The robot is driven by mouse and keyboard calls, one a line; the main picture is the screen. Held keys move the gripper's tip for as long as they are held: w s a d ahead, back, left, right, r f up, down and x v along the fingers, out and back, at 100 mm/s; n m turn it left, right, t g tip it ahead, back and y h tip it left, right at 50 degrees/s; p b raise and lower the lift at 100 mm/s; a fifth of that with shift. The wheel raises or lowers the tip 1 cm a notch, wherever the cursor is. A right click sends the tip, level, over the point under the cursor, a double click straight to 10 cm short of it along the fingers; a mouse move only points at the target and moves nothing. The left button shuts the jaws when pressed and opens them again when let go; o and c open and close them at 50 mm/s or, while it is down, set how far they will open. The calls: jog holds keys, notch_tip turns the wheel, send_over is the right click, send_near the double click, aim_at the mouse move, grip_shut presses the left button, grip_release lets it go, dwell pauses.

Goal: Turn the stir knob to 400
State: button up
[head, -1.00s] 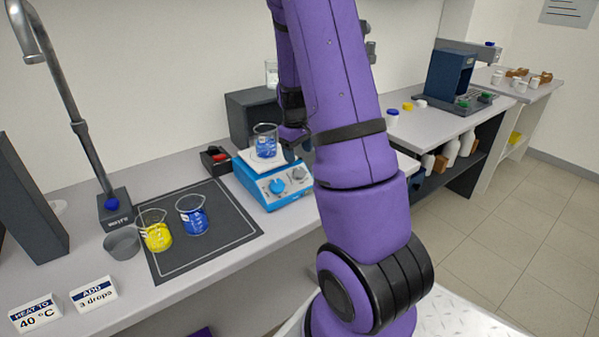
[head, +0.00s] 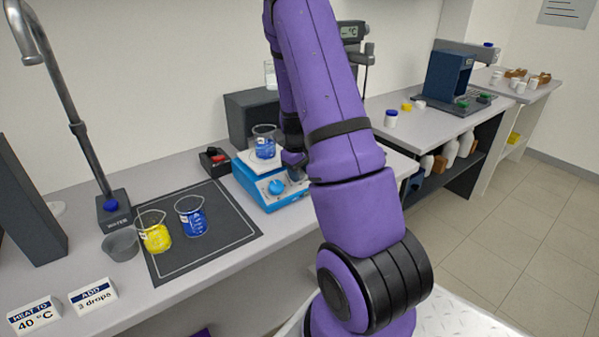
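The blue hotplate stirrer (head: 263,196) stands on the bench with a beaker of blue liquid (head: 264,147) on its white top plate (head: 243,168). Its front panel has a blue knob (head: 276,187) on the left, in clear view. The grey knob on the right is almost wholly hidden by my gripper (head: 296,166). Panel markings are too small to read, so I cannot tell which knob is for stirring. My gripper is at the right end of the panel, by the grey knob. Its fingertips are hidden or too small to show whether they touch or grip it.
A dark mat (head: 178,262) holds a beaker of yellow liquid (head: 154,236) and another of blue liquid (head: 192,218). A small black-and-red box (head: 214,160) sits left of the stirrer. A dark block (head: 252,116) stands behind. A display (head: 349,32) shows right of my arm.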

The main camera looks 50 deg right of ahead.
jog(key=c, duration=0.3)
jog(key=m+y, duration=0.2)
jog(key=m, duration=0.1)
jog(key=shift+d, duration=0.15)
jog(key=m+y, duration=0.1)
jog(key=m, duration=0.1)
jog(key=m+t+y, duration=0.1)
jog(key=m, duration=0.1)
jog(key=shift+s+t, duration=0.1)
jog(key=shift+t, duration=0.2)
jog(key=m+t+y, duration=0.1)
jog(key=m, duration=0.2)
jog(key=shift+m+t+y, duration=0.4)
jog(key=m+t, duration=0.1)
jog(key=m, duration=0.1)
jog(key=m+t, duration=0.1)
jog(key=m, duration=0.1)
jog(key=shift+s+t+y, duration=0.1)
jog(key=shift+t+y, duration=0.2)
jog(key=shift+y, duration=0.1)
jog(key=shift+m, duration=0.4)
